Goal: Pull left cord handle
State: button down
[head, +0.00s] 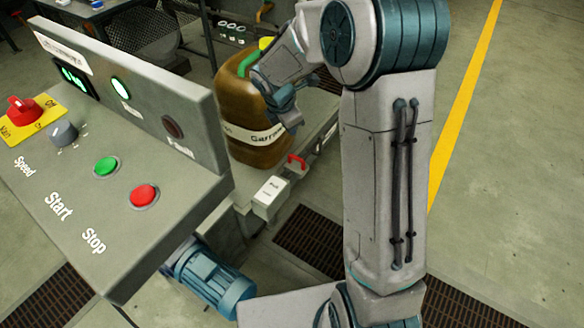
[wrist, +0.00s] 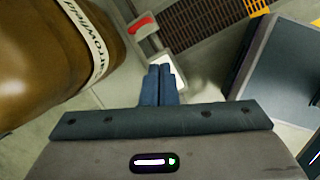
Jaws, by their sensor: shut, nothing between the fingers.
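A small red handle (head: 296,162) shows beside a pale box (head: 270,196) with small dark lettering, at the edge of the grey bench; I take it for the cord handle. In the wrist view the red handle (wrist: 141,24) lies beyond my fingertips and slightly left, with the pale box (wrist: 166,60) just past the tips. My gripper (wrist: 160,70) is shut, its blue fingers together and empty, apart from the handle. In the head view my gripper (head: 286,104) is in front of the brown can, above the handle, its fingertips partly unclear. No second cord handle is clearly visible.
A brown can (head: 258,152) with a white label band stands close to my gripper; it fills the left of the wrist view (wrist: 40,60). A control panel (head: 120,215) with buttons is at left. A blue motor (head: 212,280) is below. Open floor lies right.

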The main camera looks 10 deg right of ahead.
jog(key=w+a+f+n+b, duration=0.1)
jog(key=w+f+n+b, duration=0.1)
jog(key=f, duration=0.5)
jog(key=w+a+f+n+b, duration=0.1)
jog(key=w+f+n+b, duration=0.2)
jog(key=f, duration=0.4)
jog(key=shift+a, duration=0.2)
jog(key=b, duration=0.4)
send_near(291, 159)
jog(key=s+f, duration=0.4)
jog(key=f, duration=0.1)
jog(key=shift+w+d+f, duration=0.1)
jog(key=shift+w+d, duration=0.3)
jog(key=shift+w, duration=0.15)
jog(key=shift+w+d, duration=0.35)
jog(key=shift+w, duration=0.25)
jog(key=shift+w+d+b, duration=0.25)
jog(key=shift+w+b, duration=0.05)
jog(key=shift+b, duration=0.05)
